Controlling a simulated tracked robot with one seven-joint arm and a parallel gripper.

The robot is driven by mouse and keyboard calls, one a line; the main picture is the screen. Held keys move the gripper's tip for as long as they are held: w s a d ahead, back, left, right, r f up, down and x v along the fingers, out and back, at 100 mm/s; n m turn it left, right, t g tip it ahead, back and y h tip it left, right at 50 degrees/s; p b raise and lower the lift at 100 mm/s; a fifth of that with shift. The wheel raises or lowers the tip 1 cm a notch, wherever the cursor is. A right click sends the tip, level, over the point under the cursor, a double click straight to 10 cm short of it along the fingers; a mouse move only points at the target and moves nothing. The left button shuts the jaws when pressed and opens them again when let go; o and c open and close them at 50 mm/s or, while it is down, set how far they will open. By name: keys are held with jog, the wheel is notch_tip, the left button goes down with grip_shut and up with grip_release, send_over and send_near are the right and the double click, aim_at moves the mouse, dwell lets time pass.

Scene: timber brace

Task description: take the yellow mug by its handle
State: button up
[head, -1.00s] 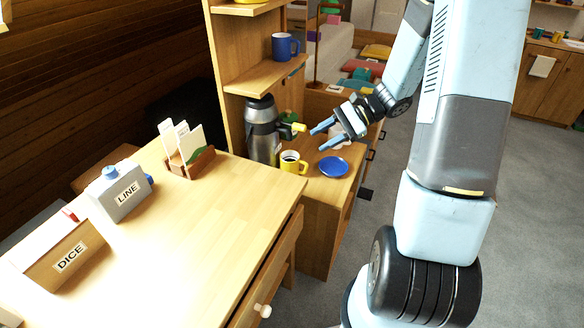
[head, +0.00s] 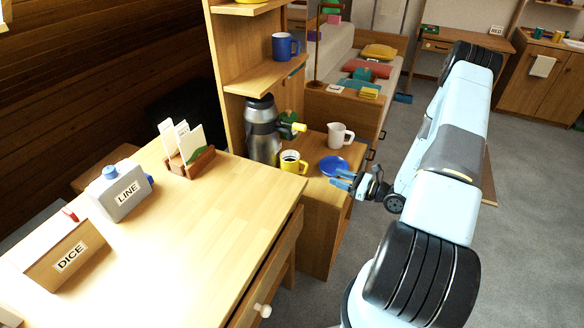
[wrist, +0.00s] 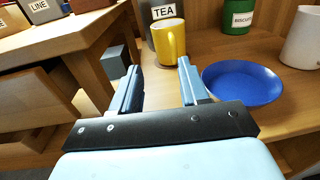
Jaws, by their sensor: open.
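My gripper (head: 341,180) is open and empty, to the right of the mug and beside the blue plate (head: 333,165). In the wrist view my gripper's two fingers (wrist: 158,66) point toward the mug, with a gap between them and the mug.
The blue plate (wrist: 242,80) lies just right of my fingers. A steel flask (head: 262,132) stands behind the mug; a white jug (head: 339,136) stands behind the plate. A green biscuits tin (wrist: 238,14) is at the back. The desk (head: 215,215) edge is to the left.

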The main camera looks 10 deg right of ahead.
jog(key=f, duration=0.1)
jog(key=d+f+m+t, duration=0.1)
jog(key=shift+s+f+m+h, duration=0.15)
jog(key=shift+f+m+h, duration=0.15)
jog(key=shift+f+h, duration=0.1)
jog(key=shift+f+t, duration=0.3)
jog(key=shift+w+a, duration=0.15)
jog(key=shift+w, duration=0.05)
send_near(295, 166)
jog(key=w, duration=0.1)
jog(key=w+f, duration=0.1)
jog(key=w, duration=0.1)
jog(key=w+a, duration=0.1)
jog(key=w, duration=0.1)
jog(key=shift+w+f, duration=0.1)
jog(key=shift+f, duration=0.05)
jog(key=shift+c, duration=0.2)
grip_shut()
